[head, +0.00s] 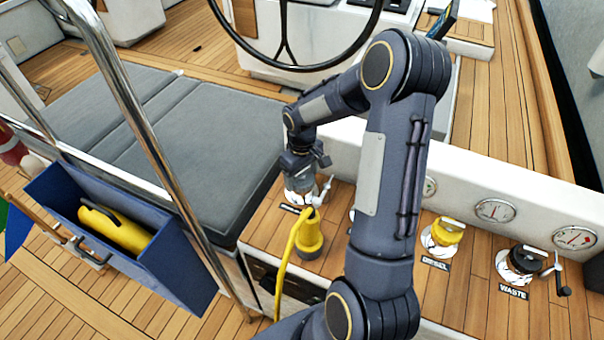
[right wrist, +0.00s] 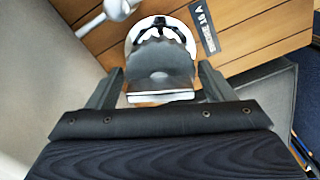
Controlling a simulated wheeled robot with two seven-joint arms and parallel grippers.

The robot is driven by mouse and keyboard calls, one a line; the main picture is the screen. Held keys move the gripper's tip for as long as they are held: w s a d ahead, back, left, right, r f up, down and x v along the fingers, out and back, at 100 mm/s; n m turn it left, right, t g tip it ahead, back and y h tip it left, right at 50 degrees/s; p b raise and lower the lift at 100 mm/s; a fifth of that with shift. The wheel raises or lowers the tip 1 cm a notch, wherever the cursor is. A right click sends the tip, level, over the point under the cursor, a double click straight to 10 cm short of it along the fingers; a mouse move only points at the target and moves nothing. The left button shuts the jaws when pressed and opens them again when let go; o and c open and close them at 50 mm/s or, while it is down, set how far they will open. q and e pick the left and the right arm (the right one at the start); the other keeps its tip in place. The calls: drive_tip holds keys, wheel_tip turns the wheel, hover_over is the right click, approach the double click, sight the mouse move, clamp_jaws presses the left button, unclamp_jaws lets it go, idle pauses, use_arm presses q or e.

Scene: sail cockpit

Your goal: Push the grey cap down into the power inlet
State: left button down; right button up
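The power inlet (right wrist: 133,38) is a round, shiny white and chrome fitting on the wood, beside a label reading SHORE 16 A. In the head view the inlet (head: 296,197) is partly hidden under my right gripper (head: 305,170). The grey cap (right wrist: 160,72) shows in the right wrist view, tilted up from the inlet towards the camera. My right gripper's two fingers stand apart, one on each side of the cap, with small gaps showing. Whether the fingertips touch the fitting cannot be told. My left gripper is not in view.
A yellow plug (head: 309,236) with a yellow cable stands just in front of the inlet. A silver lever (right wrist: 118,8) is close beside it. Yellow DIESEL (head: 446,232) and dark WASTE (head: 524,260) fittings lie right. A steel rail (head: 130,100) and blue box (head: 180,275) are left.

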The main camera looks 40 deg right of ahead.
drive_tip(key=shift+r+p, duration=3.95)
drive_tip(key=shift+r, duration=1.6)
